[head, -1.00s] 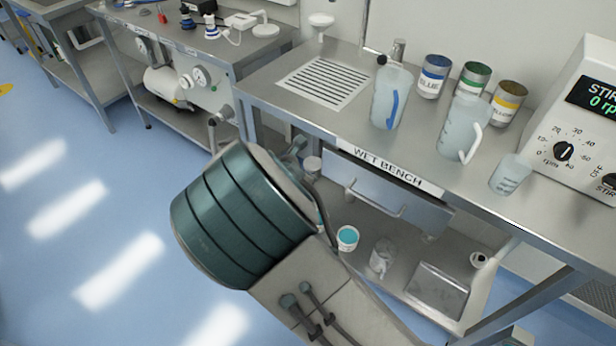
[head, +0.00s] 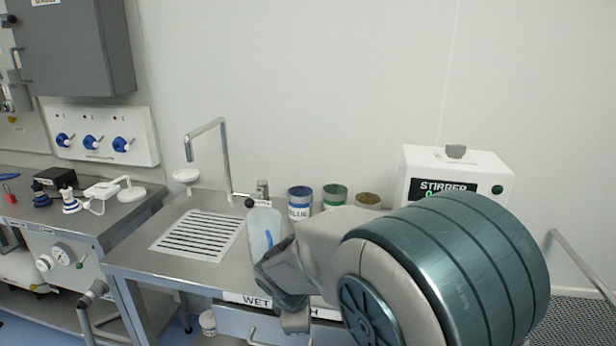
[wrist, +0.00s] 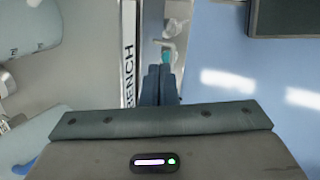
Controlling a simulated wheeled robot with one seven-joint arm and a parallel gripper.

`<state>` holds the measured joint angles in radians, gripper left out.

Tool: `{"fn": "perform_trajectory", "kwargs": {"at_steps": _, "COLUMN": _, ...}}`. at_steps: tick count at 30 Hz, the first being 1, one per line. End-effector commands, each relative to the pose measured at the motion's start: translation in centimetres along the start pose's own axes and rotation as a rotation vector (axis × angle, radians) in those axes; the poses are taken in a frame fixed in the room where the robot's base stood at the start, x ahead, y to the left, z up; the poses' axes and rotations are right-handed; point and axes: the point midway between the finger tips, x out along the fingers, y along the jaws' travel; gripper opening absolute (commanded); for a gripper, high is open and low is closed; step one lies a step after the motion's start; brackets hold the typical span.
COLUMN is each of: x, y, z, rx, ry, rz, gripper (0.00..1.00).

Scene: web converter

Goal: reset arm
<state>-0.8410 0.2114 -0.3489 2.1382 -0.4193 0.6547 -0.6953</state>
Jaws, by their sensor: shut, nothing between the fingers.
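My arm is raised in front of the wet bench (head: 180,270) in the head view, with its large teal joint covering the right part of the bench. My gripper (head: 295,322) hangs at the lower middle, in front of the bench's front edge. In the wrist view my gripper (wrist: 160,70) shows its dark fingers together and empty, beside the bench's label strip (wrist: 128,55). Below the fingertips lies the lower shelf with a teal-topped container (wrist: 167,57).
A translucent jug (head: 264,230) with a blue handle stands just behind my gripper. Blue (head: 300,203), green (head: 335,195) and yellow-brown (head: 368,200) cans stand behind it. The stirrer (head: 455,170) is partly hidden by my arm. A thin faucet (head: 225,160) rises behind the drain grate (head: 198,235).

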Motion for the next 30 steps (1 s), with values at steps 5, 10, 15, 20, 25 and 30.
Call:
{"fn": "perform_trajectory", "kwargs": {"at_steps": 5, "x": -2.5, "y": -1.6, "z": 6.9, "rx": 0.399, "ry": 0.044, "rz": -0.08, "gripper": 0.0}}
{"fn": "perform_trajectory", "kwargs": {"at_steps": 10, "x": -5.0, "y": -4.1, "z": 12.0, "rx": 0.754, "ry": 0.071, "rz": -0.138, "gripper": 0.0}}
{"fn": "perform_trajectory", "kwargs": {"at_steps": 15, "x": -7.3, "y": -7.5, "z": 15.9, "rx": 1.095, "ry": 0.088, "rz": -0.181, "gripper": 0.0}}
{"fn": "perform_trajectory", "kwargs": {"at_steps": 20, "x": -8.8, "y": -10.5, "z": 18.1, "rx": 1.36, "ry": 0.091, "rz": -0.203, "gripper": 0.0}}
{"fn": "perform_trajectory", "kwargs": {"at_steps": 25, "x": -9.6, "y": -12.3, "z": 18.9, "rx": 1.52, "ry": 0.089, "rz": -0.212, "gripper": 0.0}}
{"fn": "perform_trajectory", "kwargs": {"at_steps": 30, "x": -9.7, "y": -12.7, "z": 18.9, "rx": 1.554, "ry": 0.085, "rz": -0.215, "gripper": 0.0}}
